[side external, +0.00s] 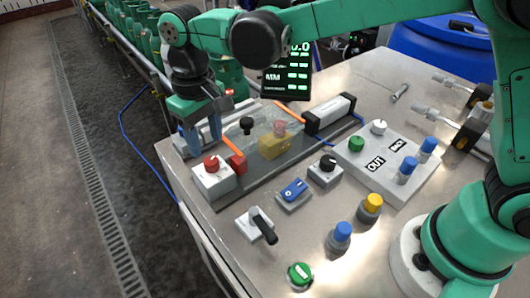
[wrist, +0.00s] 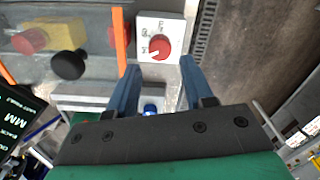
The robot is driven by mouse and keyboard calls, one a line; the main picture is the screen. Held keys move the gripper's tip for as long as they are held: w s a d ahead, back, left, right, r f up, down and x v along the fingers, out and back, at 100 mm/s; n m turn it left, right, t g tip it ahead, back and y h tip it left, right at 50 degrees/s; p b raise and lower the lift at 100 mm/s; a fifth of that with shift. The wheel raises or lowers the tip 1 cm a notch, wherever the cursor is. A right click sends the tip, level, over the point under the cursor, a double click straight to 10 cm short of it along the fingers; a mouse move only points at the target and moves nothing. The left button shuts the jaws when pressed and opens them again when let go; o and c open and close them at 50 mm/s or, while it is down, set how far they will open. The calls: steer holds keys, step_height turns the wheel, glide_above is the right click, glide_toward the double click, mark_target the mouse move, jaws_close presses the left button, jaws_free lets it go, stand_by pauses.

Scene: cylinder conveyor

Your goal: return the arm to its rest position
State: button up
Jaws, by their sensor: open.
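My gripper (side external: 203,142) hangs at the left end of the metal table in the side external view, with its blue fingers pointing down. In the wrist view my gripper (wrist: 158,66) shows two blue fingers spread apart with nothing held between them. The fingertips are close to a white box (side external: 212,181) with a red knob (side external: 211,163). In the wrist view the red knob (wrist: 160,48) lies just past the fingertips. I cannot tell the exact height of the fingers above the box.
A clear-covered panel with a yellow block (side external: 274,145) and a black knob (side external: 246,123) is beside the gripper. A display (side external: 287,75) stands behind. Several switches and a white OUT panel (side external: 340,143) fill the table. Green cylinders (side external: 140,30) line the conveyor at back left.

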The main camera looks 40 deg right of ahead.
steer(key=shift+r, duration=0.55)
steer(key=shift+d+r, duration=0.15)
steer(key=shift+d, duration=0.1)
steer(key=s+d+r+t, duration=0.1)
steer(key=d, duration=0.2)
steer(key=s+d+r+m+t, duration=0.1)
steer(key=d, duration=0.2)
steer(key=s+d+r+t, duration=0.1)
steer(key=d, duration=0.3)
steer(key=shift+s+r+m+t+y, duration=0.3)
steer(key=shift+s+r+y, duration=0.1)
steer(key=s+d+f+m+t, duration=0.1)
steer(key=s+d+f+t, duration=0.1)
steer(key=s+d, duration=0.3)
steer(key=shift+s+d+t+h, duration=0.35)
steer(key=shift+d+t, duration=0.45)
steer(key=shift+d, duration=0.35)
